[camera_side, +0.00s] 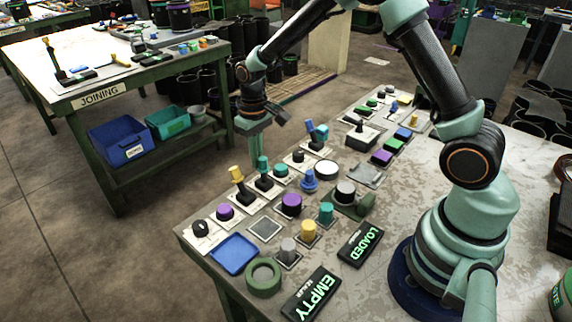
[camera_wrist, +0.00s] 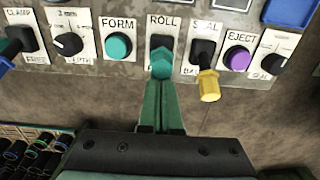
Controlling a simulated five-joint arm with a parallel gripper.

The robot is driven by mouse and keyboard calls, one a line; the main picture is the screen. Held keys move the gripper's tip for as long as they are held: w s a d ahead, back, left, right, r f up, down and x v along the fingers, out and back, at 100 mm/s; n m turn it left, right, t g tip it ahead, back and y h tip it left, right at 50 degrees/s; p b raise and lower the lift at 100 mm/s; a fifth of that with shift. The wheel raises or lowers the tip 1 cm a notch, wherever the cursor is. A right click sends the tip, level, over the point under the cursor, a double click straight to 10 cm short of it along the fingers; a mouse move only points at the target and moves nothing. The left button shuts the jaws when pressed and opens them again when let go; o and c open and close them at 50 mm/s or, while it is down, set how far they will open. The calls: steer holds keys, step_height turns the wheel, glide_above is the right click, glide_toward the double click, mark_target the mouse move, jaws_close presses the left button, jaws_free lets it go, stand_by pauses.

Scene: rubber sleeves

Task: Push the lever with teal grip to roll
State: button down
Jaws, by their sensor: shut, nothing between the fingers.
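The lever with the teal grip (camera_wrist: 161,62) stands on a plate marked ROLL (camera_wrist: 164,22) in the wrist view; in the side view the teal grip (camera_side: 262,164) shows in the row along the table's far edge. My gripper (camera_wrist: 162,84) is shut and empty. Its green fingertips are right at the near side of the teal grip in the wrist view; I cannot tell if they touch. In the side view my gripper (camera_side: 254,158) points down beside the grip, on the aisle side. The lower end of the lever's plate is hidden.
A yellow-grip lever (camera_wrist: 208,84) marked SEAL stands close on the right in the wrist view, with a purple EJECT button (camera_wrist: 238,59) beyond it. A teal FORM button (camera_wrist: 118,46) is on the left. Farther left are a knob (camera_wrist: 68,43) and the CLAMP lever (camera_wrist: 20,39).

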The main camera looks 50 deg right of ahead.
steer(key=shift+s, duration=0.65)
steer(key=shift+w, duration=0.25)
steer(key=shift+w, duration=0.4)
stand_by(0.4)
step_height(320, 180, up, 8)
stand_by(0.9)
